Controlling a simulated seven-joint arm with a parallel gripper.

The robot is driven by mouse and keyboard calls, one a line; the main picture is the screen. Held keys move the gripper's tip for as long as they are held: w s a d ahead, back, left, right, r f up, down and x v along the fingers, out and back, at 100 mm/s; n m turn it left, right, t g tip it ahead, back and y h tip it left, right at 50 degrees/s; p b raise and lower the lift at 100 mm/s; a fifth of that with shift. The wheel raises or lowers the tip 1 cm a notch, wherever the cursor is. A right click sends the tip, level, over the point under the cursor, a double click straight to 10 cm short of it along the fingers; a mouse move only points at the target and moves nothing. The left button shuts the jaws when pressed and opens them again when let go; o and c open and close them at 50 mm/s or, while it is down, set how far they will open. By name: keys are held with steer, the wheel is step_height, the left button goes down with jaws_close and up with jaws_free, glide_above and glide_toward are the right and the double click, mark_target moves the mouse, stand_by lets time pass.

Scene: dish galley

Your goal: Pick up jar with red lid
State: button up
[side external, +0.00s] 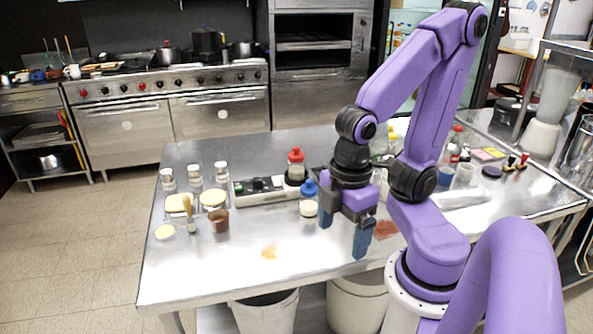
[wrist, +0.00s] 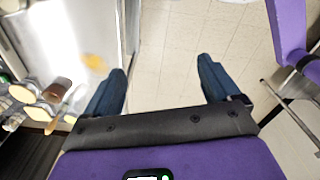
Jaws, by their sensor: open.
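The jar with the red lid (side external: 296,165) stands upright at the right end of a low grey device, towards the back of the steel table, in the side view. My gripper (side external: 342,240) is open and empty above the table, to the right of the jar and nearer the camera. Its two blue fingers point down, well apart. In the wrist view my gripper (wrist: 162,85) is also open, with only tiled floor between its fingers. I cannot make out the red-lidded jar in the wrist view.
A jar with a blue lid (side external: 308,199) stands just left of my gripper. A brown cup (side external: 219,221), a brush (side external: 189,214) and several small shakers stand at the table's left. A red-capped bottle (side external: 454,144) is at the right. The front left tabletop (side external: 200,275) is mostly clear.

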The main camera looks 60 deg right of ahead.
steer(key=w+d+f+n+h, duration=0.1)
steer(key=w+d+f+h, duration=0.1)
steer(key=w+d+h, duration=0.3)
steer(key=w+f+h, duration=0.1)
steer(key=w+h, duration=0.1)
steer(key=w, duration=0.5)
steer(key=w+d+f+n+h, duration=0.1)
steer(key=w+d+f+h, duration=0.1)
steer(key=w+d+h, duration=0.3)
steer(key=n+h, duration=0.3)
steer(key=h, duration=0.3)
glide_toward(291, 169)
steer(key=d, duration=0.9)
steer(key=shift+d+f, duration=0.2)
steer(key=shift+d, duration=0.05)
steer(key=shift+d+r, duration=0.1)
steer(key=shift+d, duration=2.5)
steer(key=c, duration=1.4)
steer(key=shift+r, duration=0.1)
